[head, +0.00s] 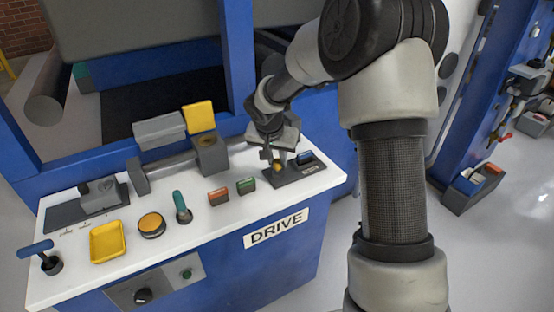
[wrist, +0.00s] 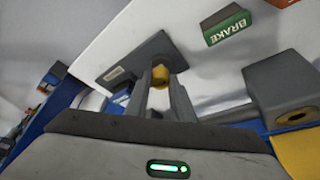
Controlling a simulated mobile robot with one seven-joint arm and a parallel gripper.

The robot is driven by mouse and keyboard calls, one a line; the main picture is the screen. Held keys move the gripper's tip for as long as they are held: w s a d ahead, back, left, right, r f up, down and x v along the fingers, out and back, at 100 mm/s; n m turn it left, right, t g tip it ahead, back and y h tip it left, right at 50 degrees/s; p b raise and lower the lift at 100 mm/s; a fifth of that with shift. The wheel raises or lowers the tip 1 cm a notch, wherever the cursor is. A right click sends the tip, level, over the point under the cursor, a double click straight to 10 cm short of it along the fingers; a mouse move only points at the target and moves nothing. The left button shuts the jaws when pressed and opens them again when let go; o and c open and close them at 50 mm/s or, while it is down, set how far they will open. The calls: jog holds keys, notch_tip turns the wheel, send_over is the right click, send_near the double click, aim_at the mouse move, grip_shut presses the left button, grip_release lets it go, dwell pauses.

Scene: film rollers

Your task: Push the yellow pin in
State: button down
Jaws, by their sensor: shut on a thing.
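The yellow pin (head: 278,168) is at the dark grey fixture plate (head: 306,172) near the right end of the white bench top. My gripper (head: 275,158) points down over that plate, with its fingers at the pin. My gripper (wrist: 167,82) is shut on the pin. The fingers hide much of the pin, so how deep it sits cannot be told.
A green BRAKE block (wrist: 227,25) and a red block (head: 218,196) lie left of the plate.

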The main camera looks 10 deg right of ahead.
jog(key=shift+f+b, duration=0.85)
jog(key=shift+f, duration=0.1)
jog(key=shift+r, duration=0.15)
jog(key=c, duration=1.5)
grip_release()
jog(key=p+v, duration=0.3)
jog(key=v, duration=1.4)
jog(key=shift+s+a+r+p, duration=0.1)
jog(key=shift+r+p, duration=0.15)
jog(key=shift+p, duration=0.15)
